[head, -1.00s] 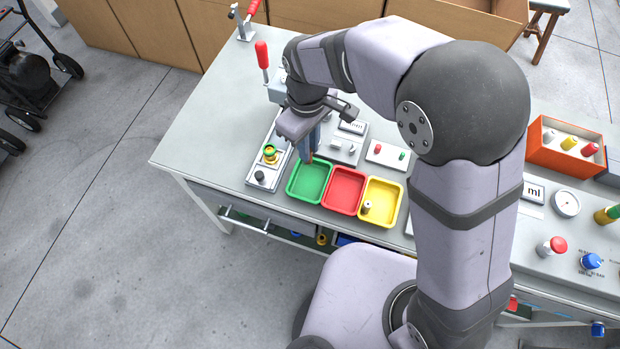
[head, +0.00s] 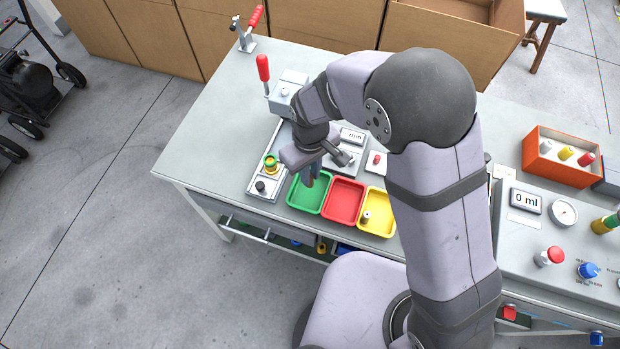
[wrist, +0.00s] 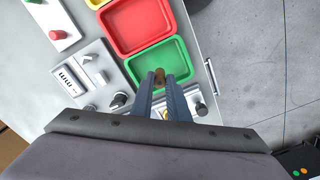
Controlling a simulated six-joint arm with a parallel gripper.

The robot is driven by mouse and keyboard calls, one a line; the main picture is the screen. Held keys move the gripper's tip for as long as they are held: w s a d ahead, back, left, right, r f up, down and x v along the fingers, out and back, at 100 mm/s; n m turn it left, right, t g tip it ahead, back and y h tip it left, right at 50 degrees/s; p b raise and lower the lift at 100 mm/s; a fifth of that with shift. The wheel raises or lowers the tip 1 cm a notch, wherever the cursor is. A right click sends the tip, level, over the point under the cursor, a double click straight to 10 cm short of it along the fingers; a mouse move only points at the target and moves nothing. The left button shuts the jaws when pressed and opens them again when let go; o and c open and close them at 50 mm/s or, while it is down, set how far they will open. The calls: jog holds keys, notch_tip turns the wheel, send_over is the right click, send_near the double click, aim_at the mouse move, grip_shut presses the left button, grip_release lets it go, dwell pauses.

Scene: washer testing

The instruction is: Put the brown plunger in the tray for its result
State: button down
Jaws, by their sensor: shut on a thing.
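My gripper (wrist: 160,85) is shut on the brown plunger (wrist: 159,76), whose brown end shows between the fingertips in the wrist view. The fingers are over the green tray (wrist: 150,60). In the head view my gripper (head: 309,178) points down at the green tray (head: 303,206), and the plunger cannot be made out there. I cannot tell how high it is above the tray floor. The red tray (head: 343,216) and the yellow tray (head: 377,232) stand beside the green one. The yellow tray holds a small pale plunger (head: 366,217); the red tray looks empty.
A fixture with a yellow-and-green part (head: 270,164) and a black knob (head: 260,186) stands just left of the green tray. A display unit (head: 352,136) and a panel with a red lamp (head: 377,159) lie behind the trays. A red-handled lever (head: 263,68) stands further back.

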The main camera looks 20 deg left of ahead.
jog(key=shift+f+p, duration=0.55)
jog(key=shift+f, duration=1.65)
jog(key=shift+f, duration=0.1)
jog(key=shift+f, duration=0.15)
jog(key=c, duration=1.7)
grip_release()
notch_tip(320, 180, up, 12)
jog(key=b, duration=0.3)
jog(key=shift+r, duration=0.25)
